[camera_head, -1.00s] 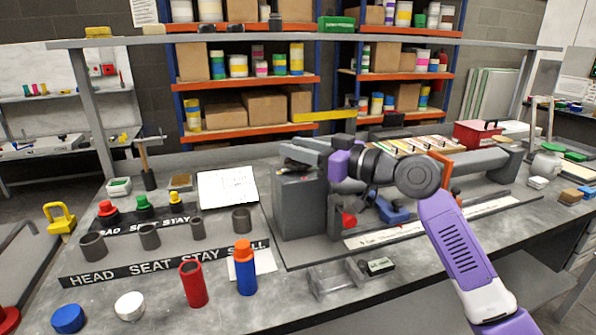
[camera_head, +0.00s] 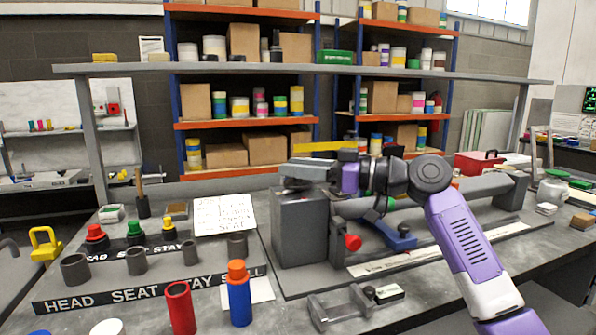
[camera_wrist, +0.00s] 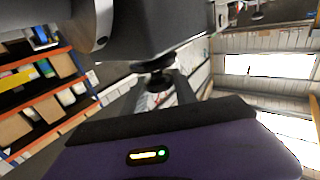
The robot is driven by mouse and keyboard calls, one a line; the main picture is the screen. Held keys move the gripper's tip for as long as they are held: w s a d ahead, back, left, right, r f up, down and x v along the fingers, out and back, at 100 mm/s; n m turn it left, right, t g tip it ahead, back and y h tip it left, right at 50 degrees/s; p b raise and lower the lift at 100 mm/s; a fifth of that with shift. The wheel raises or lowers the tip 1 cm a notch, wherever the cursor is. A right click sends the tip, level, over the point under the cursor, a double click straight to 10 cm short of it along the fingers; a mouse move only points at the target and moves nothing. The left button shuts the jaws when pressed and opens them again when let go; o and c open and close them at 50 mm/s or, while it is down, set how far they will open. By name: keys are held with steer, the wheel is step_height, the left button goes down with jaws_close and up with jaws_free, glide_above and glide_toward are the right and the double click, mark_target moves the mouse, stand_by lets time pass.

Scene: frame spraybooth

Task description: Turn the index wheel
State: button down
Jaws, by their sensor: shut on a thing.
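My gripper (camera_head: 300,172) reaches in from the right, low over the top of a grey block-shaped housing (camera_head: 300,230). Its grey fingers point left and are shut on a dark part at the housing's top, which I take to be the index wheel (camera_head: 295,184). The fingers cover much of this part, so its shape and markings cannot be read. In the wrist view a large grey shape fills the top, and a small dark stacked round part (camera_wrist: 156,76) shows below it. A red knob (camera_head: 353,242) sticks out at the housing's right side.
A long grey rail (camera_head: 455,193) runs right from the housing, with a blue part (camera_head: 400,240) below. A clear bracket (camera_head: 342,308) stands in front. Grey cups, a red cylinder (camera_head: 180,308) and an orange-topped blue cylinder (camera_head: 239,295) stand at left. An overhead shelf edge (camera_head: 300,70) crosses behind.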

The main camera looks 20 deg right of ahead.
steer(key=shift+a+f, duration=0.1)
steer(key=shift+f, duration=0.2)
steer(key=c, duration=1)
jaws_free()
steer(key=shift+c, duration=0.2)
steer(key=shift+r, duration=0.1)
steer(key=shift+s+d+r, duration=0.1)
steer(key=shift+s+d, duration=0.1)
steer(key=shift+d, duration=0.15)
steer(key=v, duration=0.7)
